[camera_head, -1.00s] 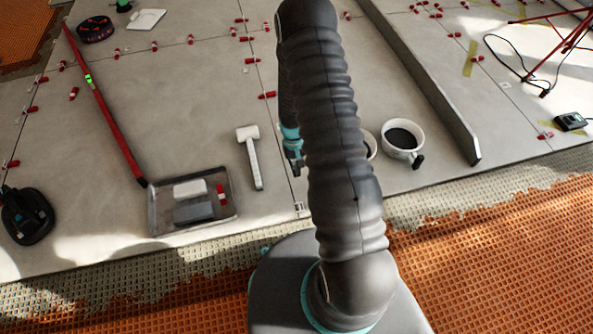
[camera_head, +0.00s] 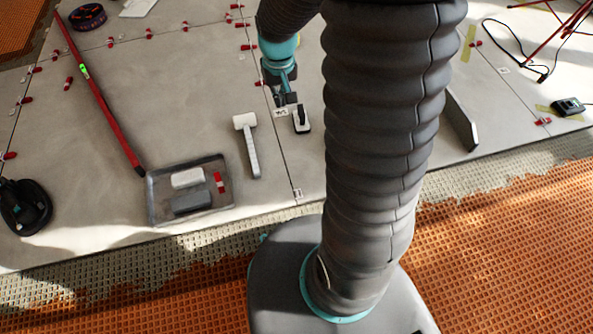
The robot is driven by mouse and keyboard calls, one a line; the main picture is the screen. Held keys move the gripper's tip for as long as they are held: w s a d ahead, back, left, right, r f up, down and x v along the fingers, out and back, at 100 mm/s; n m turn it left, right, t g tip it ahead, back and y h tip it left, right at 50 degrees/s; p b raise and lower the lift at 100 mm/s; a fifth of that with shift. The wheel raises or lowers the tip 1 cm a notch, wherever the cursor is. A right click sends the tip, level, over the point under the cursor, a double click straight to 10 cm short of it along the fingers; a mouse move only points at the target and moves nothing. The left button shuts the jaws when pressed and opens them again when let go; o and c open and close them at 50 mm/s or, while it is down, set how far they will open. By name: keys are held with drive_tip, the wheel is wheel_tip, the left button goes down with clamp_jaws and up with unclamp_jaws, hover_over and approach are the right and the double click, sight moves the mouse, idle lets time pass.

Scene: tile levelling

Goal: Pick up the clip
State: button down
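My gripper (camera_head: 284,99) points down just above the tile joint, right of and beyond the white-headed mallet. It is small and dark here, and its finger gap cannot be made out. A small pale clip (camera_head: 281,113) is at the joint just below the fingertips; whether they touch it cannot be told. Another pale clip (camera_head: 298,195) stands in the same joint near the tile's front edge. Several clips with red wedges, such as one red wedge (camera_head: 248,47), sit along the joints farther back.
A white-headed mallet (camera_head: 252,152) lies left of the joint. A metal tray (camera_head: 154,205) holds a white block, a grey block and a red wedge. A red level (camera_head: 104,103) lies left. My arm hides part of the right.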

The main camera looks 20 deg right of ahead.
drive_tip(key=s+a+r+t, duration=0.2)
drive_tip(key=s+r, duration=0.6)
drive_tip(key=s, duration=0.1)
drive_tip(key=s+a+r+n+t, duration=0.1)
drive_tip(key=s+a+r+t, duration=0.1)
drive_tip(key=s+r, duration=0.6)
drive_tip(key=shift+s+a+r, duration=0.2)
drive_tip(key=shift+s+r, duration=0.05)
drive_tip(key=shift+s, duration=0.75)
